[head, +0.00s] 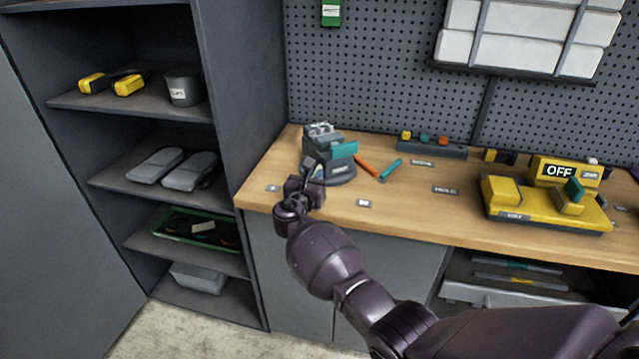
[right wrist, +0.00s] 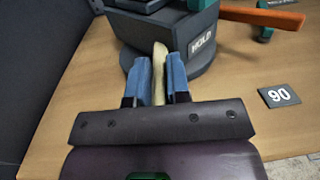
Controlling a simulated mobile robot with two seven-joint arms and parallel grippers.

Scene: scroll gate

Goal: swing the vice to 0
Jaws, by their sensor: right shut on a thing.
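The vice (head: 322,152) stands at the left end of the wooden bench. It is grey with a teal part on the right and a label reading HOLD on its front, above a round base. In the right wrist view the vice (right wrist: 172,38) fills the top middle. My right gripper (head: 313,172) is at the vice's front left. Its blue fingers (right wrist: 160,78) are shut on a pale cream handle (right wrist: 159,62) that points up toward the vice. A plate reading 90 (right wrist: 278,96) lies to the right; a small plate (head: 272,187), too small to read surely, lies left. My left gripper is out of view.
An orange and teal tool (head: 366,167) lies right of the vice. A yellow unit (head: 545,205) marked OFF stands at the right. A grey shelf unit (head: 232,120) rises left of the bench. The bench's front middle is mostly clear.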

